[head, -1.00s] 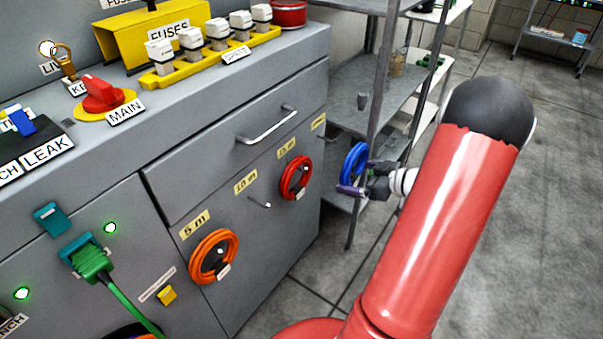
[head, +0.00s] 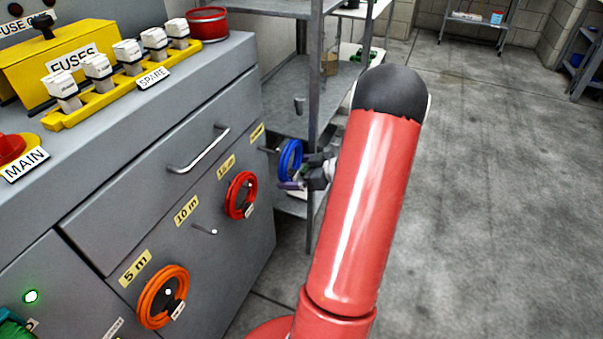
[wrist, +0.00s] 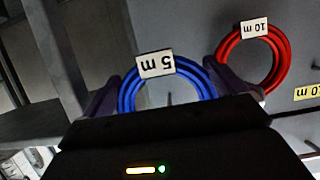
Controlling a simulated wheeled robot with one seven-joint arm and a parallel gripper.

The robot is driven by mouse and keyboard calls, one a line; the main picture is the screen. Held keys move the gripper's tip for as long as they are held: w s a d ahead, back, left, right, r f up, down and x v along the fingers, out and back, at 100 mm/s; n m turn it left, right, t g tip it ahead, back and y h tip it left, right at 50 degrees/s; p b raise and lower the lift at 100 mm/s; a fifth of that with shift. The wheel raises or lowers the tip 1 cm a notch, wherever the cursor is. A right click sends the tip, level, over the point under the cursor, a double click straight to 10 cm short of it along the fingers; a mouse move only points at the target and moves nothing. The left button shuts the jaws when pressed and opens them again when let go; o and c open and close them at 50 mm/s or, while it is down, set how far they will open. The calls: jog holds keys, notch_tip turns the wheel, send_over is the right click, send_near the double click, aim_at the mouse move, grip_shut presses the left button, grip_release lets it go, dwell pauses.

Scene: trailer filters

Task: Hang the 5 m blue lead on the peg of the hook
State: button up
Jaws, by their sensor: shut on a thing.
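The blue lead (head: 290,161) is a coiled ring at the cabinet's far right end in the head view. In the wrist view the blue lead (wrist: 128,95) carries a white tag (wrist: 170,63) reading 5 m, seen upside down. My gripper (head: 303,174) is shut on this ring, with its fingers on either side in the wrist view (wrist: 160,95). A thin peg (wrist: 169,98) shows through the ring; I cannot tell whether the ring is around it. An empty peg (head: 205,230) stands under the 10 m label (head: 187,210).
A red coil (head: 240,195) hangs right of the empty peg; its tag (wrist: 254,28) reads 10 m. An orange coil (head: 163,297) hangs under the 5 m label (head: 136,268). A drawer handle (head: 199,149) juts out above. Metal shelving (head: 318,60) stands close behind my gripper. Open floor (head: 480,200) lies right.

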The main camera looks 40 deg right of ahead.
jog(key=shift+w+r+b+x, duration=0.1)
jog(key=shift+r+b+x, duration=0.15)
jog(key=shift+x, duration=0.9)
jog(key=shift+w+r+b+x, duration=0.1)
jog(key=shift+b+x, duration=0.2)
jog(key=shift+x, duration=0.85)
jog(key=shift+r+b+x, duration=0.2)
jog(key=shift+b+x, duration=0.05)
jog(key=shift+x, duration=0.9)
jog(key=o, duration=0.8)
jog(key=v, duration=0.7)
jog(key=shift+s, duration=0.35)
jog(key=shift+d+r, duration=0.1)
